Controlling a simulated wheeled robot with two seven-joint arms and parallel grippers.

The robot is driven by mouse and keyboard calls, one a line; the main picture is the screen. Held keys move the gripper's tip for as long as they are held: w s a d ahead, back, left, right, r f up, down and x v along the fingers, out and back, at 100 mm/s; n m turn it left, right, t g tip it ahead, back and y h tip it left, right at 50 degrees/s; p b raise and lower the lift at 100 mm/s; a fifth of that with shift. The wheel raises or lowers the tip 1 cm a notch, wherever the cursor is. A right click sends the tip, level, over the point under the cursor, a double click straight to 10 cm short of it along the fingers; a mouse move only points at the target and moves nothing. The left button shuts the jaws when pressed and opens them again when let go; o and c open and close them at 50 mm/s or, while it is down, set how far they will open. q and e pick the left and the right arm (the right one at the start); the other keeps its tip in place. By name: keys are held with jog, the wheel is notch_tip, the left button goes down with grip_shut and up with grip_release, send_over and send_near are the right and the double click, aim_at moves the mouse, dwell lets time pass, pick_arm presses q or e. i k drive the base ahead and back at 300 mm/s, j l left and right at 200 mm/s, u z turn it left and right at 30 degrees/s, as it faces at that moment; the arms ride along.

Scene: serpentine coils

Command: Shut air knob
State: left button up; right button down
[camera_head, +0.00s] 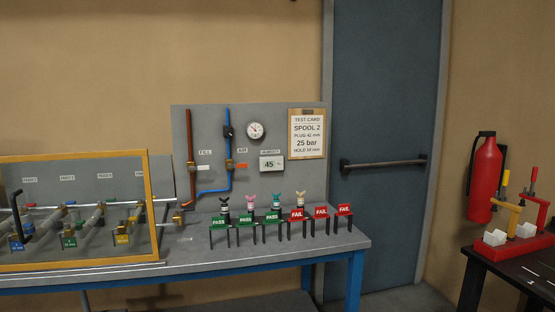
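A blue pipe (228,190) runs down the grey back panel beside a small label that reads AIR (242,150). A round black knob (229,131) sits on the upper part of this pipe. Lower on the same pipe is a brass-coloured fitting (229,164) with an orange tag beside it. The knob's setting is too small to tell. A copper-coloured pipe (190,140) labelled FILL stands to the left with its own brass fitting (191,167). Neither of my grippers is in view.
The panel (275,188) also holds a dial gauge (255,130) and a test card (307,135). Green PASS and red FAIL stands line the bench (300,247) in front. A yellow-framed clear screen (152,210) covers the left. A closed door (383,90) is behind.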

aim_at(228, 133)
jog(key=i+l+z, duration=0.15)
jog(key=i+l, duration=0.4)
jog(key=l, duration=0.25)
jog(key=i+l+z, duration=0.2)
jog(key=i+l, duration=0.4)
jog(key=l, duration=0.2)
